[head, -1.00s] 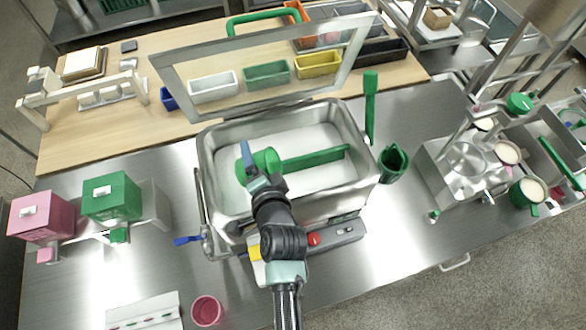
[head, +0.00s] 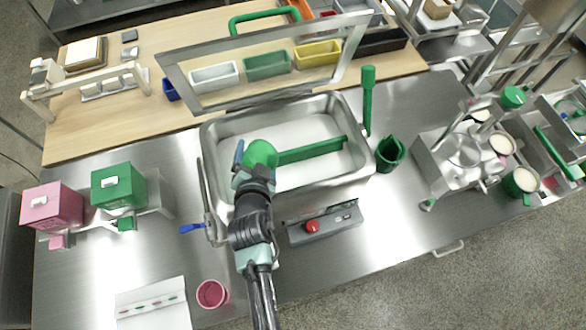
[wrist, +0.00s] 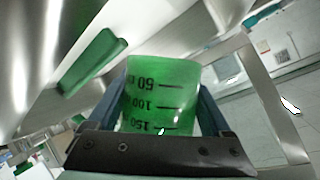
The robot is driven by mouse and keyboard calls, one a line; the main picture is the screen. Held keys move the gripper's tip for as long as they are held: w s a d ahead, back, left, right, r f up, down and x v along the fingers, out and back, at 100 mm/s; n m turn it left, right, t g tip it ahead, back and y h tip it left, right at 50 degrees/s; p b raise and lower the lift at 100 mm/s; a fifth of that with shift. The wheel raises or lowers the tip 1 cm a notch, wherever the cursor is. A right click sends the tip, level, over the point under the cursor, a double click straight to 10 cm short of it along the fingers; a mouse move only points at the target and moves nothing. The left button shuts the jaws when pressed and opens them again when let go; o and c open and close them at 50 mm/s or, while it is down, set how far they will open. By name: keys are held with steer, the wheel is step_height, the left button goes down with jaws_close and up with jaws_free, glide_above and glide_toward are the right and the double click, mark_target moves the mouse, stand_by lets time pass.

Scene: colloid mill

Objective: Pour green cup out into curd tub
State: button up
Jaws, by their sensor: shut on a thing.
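The green cup (head: 262,153) is in my gripper (head: 252,165), above the left part of the curd tub. In the wrist view the cup (wrist: 160,90) sits between both fingers, with dark volume marks that read upside down. Its mouth and contents are hidden, so I cannot tell whether anything is flowing out. The curd tub (head: 345,103) is a steel basin with a white mass inside. A green bar (head: 312,151) lies across the tub to the right of the cup.
The tub's framed lid (head: 172,80) stands raised at the back. A green paddle (head: 368,100) and a green jug (head: 389,154) stand right of the tub. A control box (head: 325,224) with a red button is in front. A pink cup (head: 212,294) stands front left.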

steer(key=b, duration=0.1)
steer(key=a+r+n+h+b, duration=0.1)
steer(key=a+n+h+b, duration=0.1)
steer(key=b, duration=0.1)
steer(key=shift+a+r, duration=0.2)
steer(key=shift+a, duration=0.05)
steer(key=shift+s+a+r+n+t+h+b, duration=0.1)
steer(key=shift+a+r+n+t+h+b, duration=0.1)
steer(key=shift+a+r+n+h+b, duration=0.25)
steer(key=shift+a+r+n+t+h+b, duration=0.2)
steer(key=shift+r+n+h+b, duration=0.3)
steer(key=shift+n, duration=0.15)
steer(key=shift+f, duration=0.1)
